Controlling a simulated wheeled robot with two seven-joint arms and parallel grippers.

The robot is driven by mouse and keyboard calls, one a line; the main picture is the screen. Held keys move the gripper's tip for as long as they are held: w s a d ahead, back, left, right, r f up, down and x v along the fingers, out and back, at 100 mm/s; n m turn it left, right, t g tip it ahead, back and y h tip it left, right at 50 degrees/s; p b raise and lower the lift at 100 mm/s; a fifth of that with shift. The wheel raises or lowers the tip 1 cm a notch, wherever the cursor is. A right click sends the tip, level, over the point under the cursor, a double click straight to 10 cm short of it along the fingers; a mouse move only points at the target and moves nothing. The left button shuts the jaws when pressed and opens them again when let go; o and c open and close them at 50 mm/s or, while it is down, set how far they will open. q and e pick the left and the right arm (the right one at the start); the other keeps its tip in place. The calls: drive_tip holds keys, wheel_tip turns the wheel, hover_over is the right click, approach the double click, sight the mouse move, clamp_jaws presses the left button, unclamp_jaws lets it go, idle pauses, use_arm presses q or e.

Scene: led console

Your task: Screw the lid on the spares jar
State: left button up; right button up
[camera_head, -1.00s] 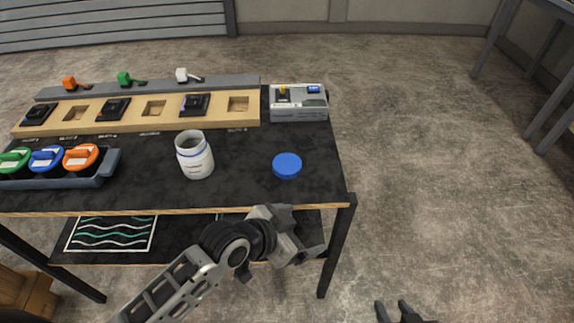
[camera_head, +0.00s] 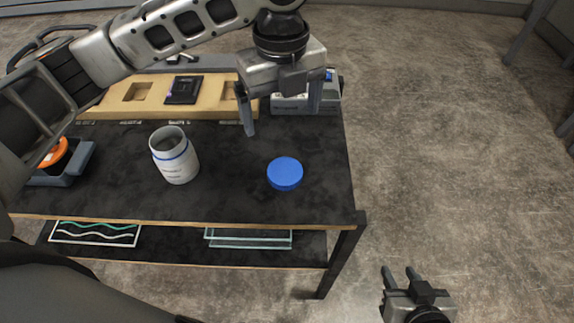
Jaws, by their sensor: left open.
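The spares jar (camera_head: 176,160) stands upright and open-topped on the dark table. It is white with a blue band near its neck. The blue lid (camera_head: 285,174) lies flat on the table to the right of the jar, apart from it. My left gripper (camera_head: 281,122) is open and empty, pointing down above the table behind the lid. My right gripper (camera_head: 401,274) is at the bottom right, off the table's right side. Its two fingers stand apart with nothing between them.
A wooden board with square recesses (camera_head: 208,96) and a grey box (camera_head: 290,103) are at the back, partly behind my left arm. A grey tray with an orange-topped item (camera_head: 55,155) is at the left. A lower shelf (camera_head: 180,250) holds flat panels. Table around the lid is clear.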

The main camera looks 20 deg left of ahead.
use_arm(q)
hover_over(286, 172)
drive_tip(key=f, duration=1)
drive_tip(key=shift+s+a, duration=0.2)
drive_tip(key=shift+f, duration=0.4)
drive_tip(key=shift+w+d+f, duration=0.1)
drive_tip(key=shift+f, duration=1.2)
drive_tip(key=shift+w+d+f, duration=0.1)
drive_tip(key=shift+f, duration=1.2)
drive_tip(key=c, duration=1)
